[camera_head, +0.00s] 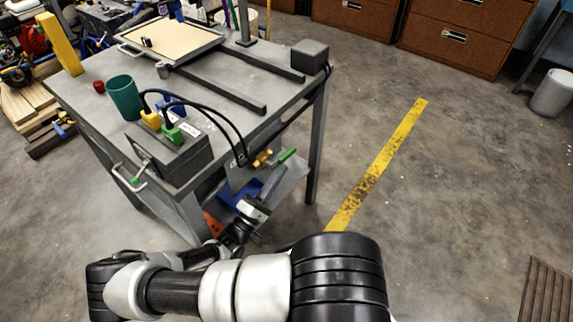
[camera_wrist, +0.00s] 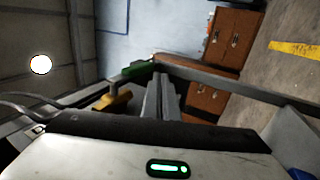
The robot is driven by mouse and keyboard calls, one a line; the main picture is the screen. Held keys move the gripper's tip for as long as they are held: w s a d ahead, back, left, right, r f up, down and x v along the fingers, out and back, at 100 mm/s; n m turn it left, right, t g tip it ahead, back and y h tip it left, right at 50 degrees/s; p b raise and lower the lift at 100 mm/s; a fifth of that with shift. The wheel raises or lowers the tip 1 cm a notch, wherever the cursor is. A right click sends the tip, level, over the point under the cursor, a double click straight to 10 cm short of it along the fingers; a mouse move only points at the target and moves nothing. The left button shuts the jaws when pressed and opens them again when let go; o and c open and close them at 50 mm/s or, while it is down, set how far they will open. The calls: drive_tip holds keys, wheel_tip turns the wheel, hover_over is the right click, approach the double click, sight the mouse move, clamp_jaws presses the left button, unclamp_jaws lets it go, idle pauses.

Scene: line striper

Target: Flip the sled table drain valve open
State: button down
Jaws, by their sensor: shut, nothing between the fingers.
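The drain valve has a brass body (camera_head: 262,158) and a green handle (camera_head: 287,156). It sits below the near right edge of the grey sled table (camera_head: 215,80). The handle points out to the right in the head view. In the wrist view the brass body (camera_wrist: 113,101) and green handle (camera_wrist: 133,71) show just left of the fingers. My gripper (camera_wrist: 161,96) is shut and empty, its fingers close beside the valve. I see no clear contact with the handle. In the head view my wrist lies just below the valve, and the fingertips are hard to make out.
On the table stand a green cup (camera_head: 123,97), a grey box (camera_head: 168,150) with yellow and green plugs, rails and a framed tray (camera_head: 172,42). Black cables hang over the edge near the valve. A table leg (camera_head: 317,145) stands right of it. Floor to the right is clear.

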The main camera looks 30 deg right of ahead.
drive_tip(key=v, duration=1.2)
drive_tip(key=shift+a+f, duration=0.15)
drive_tip(key=shift+a, duration=0.1)
drive_tip(key=shift+s, duration=0.1)
